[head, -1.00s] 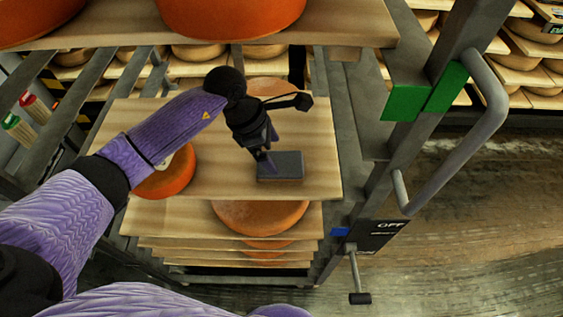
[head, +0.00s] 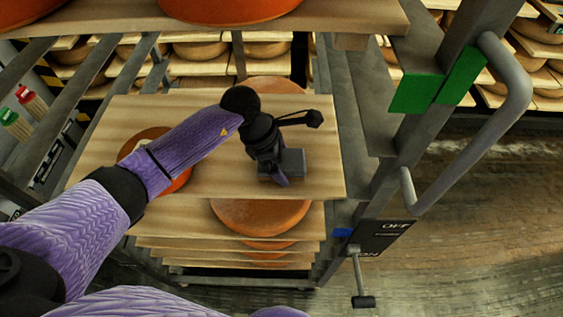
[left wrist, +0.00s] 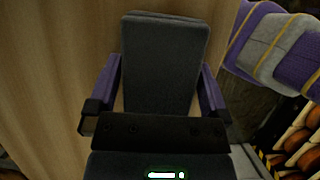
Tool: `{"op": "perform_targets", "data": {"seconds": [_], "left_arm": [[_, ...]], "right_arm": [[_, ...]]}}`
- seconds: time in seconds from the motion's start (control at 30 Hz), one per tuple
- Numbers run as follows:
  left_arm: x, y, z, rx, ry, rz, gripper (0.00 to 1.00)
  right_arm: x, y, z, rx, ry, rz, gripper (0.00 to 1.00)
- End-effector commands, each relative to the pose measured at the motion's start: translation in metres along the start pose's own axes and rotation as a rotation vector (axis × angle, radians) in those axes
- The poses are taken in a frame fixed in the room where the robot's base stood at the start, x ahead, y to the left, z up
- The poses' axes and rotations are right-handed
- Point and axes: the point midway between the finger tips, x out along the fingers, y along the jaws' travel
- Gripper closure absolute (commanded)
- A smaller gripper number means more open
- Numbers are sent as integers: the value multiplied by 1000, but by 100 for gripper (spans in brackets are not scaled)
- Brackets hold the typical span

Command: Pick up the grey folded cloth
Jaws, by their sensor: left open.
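The grey folded cloth (head: 295,161) lies flat on the upper wooden shelf board (head: 318,180), right of its middle. It also shows in the left wrist view (left wrist: 163,65), stretching away between the fingers. My left gripper (head: 274,172) is open right at the cloth and hides its left part in the head view. In the left wrist view the gripper (left wrist: 160,83) has one purple finger along each long side of the cloth. I cannot tell whether the fingers touch it. My right gripper is not in view.
An orange cheese wheel (head: 180,182) sits left on the same board, partly behind my left arm. Another board (head: 345,18) with large wheels hangs above. The rack's metal post and handle (head: 520,85) stand to the right. A wheel (head: 262,216) lies on the board below.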

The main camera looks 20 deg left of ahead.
Motion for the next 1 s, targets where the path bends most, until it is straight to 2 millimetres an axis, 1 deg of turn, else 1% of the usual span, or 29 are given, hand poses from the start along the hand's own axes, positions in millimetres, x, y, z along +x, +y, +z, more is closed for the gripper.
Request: {"op": "perform_targets", "data": {"seconds": [0.17, 0.27, 0.3, 0.47, 0.5, 0.53, 0.67, 0.77, 1.0], "left_arm": [[0, 0, 0, 0, -1, 0, 0], [0, 0, 0, 0, -1, 0, 19], [0, 0, 0, 0, -1, 0, 28], [0, 0, 0, 0, -1, 0, 61], [0, 0, 0, 0, -1, 0, 70], [0, 0, 0, 0, -1, 0, 76], [0, 0, 0, 0, -1, 0, 76], [-11, 0, 5, -1, -4, 1, 76], [-71, 1, 30, 3, -2, 6, 76]], "right_arm": [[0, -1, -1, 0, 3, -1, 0], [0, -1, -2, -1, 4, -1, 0], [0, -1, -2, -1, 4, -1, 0], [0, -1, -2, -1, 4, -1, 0], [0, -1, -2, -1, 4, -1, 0], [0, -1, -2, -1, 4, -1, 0], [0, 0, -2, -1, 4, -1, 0], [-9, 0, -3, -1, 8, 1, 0], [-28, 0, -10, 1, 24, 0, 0]]}}
